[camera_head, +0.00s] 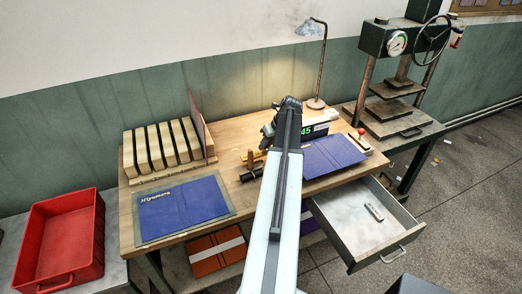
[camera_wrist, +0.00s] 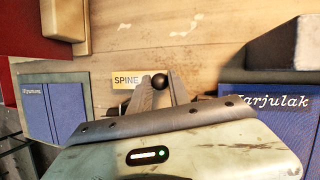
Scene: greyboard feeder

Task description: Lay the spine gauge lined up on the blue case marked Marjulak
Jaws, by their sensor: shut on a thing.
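My gripper (camera_wrist: 160,84) is low over the wooden bench, its fingers closed about a round black knob (camera_wrist: 159,81), apparently the spine gauge's. The rest of the gauge is mostly hidden by my gripper. A yellow SPINE label (camera_wrist: 127,78) shows beside the knob; I cannot tell whether it is on the gauge or the bench. The blue case marked Marjulak (camera_wrist: 262,128) is right of my gripper in the wrist view, partly hidden. In the head view, a blue case (camera_head: 335,155) lies right of my arm, its name not visible; my arm hides its left side.
Another blue case with white lettering (camera_head: 183,207) lies on the bench's left. A slotted wooden rack (camera_head: 165,152) stands behind it. A box with a green display (camera_head: 312,130) and a red-knobbed tool (camera_head: 361,132) are near the right case. An open drawer (camera_head: 345,222) juts out in front.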

